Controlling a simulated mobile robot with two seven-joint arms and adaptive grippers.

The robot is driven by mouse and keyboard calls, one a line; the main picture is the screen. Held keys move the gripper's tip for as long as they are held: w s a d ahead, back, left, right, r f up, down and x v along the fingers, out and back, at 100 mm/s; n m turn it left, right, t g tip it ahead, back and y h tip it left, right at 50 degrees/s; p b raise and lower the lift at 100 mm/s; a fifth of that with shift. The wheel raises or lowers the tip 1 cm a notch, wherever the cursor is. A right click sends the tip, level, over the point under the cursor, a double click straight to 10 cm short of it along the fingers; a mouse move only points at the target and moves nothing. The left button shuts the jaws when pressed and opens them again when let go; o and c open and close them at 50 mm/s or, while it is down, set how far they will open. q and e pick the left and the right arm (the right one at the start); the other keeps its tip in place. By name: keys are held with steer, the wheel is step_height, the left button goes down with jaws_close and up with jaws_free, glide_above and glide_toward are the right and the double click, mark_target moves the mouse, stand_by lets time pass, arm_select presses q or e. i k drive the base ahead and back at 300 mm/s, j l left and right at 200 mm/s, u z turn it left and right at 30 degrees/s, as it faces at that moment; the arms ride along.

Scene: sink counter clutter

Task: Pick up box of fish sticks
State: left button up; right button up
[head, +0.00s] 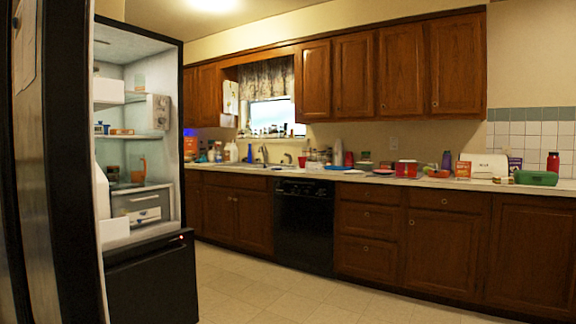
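I cannot pick out the box of fish sticks for certain; labels are too small to read. A small flat orange-brown box (121,131) lies on a shelf of the open fridge at left. On the counter at right stand a small white-and-orange box (463,170) and a purple box (515,163). Neither of my grippers shows in the head view.
The open fridge (150,248) stands close at left. The long counter (345,176) is cluttered with bottles, a red container (406,168) and a green container (536,178). A black dishwasher (304,227) sits below it. The tiled floor (290,297) is clear.

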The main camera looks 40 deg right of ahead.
mark_target(311, 167)
steer(key=z, duration=1.55)
steer(key=i+z, duration=0.25)
steer(key=i, duration=0.55)
steer(key=i+u, duration=0.15)
steer(key=i, duration=0.4)
steer(key=i+l+u, duration=0.1)
steer(key=i, duration=0.45)
steer(key=i+l+u, duration=0.15)
steer(key=i, duration=0.35)
steer(key=i+j+z, duration=0.1)
steer(key=i, duration=0.4)
steer(key=i+j+z, duration=0.15)
steer(key=i, duration=0.35)
steer(key=i+j+z, duration=0.1)
steer(key=i+j, duration=0.25)
steer(key=i+j+z, duration=0.85)
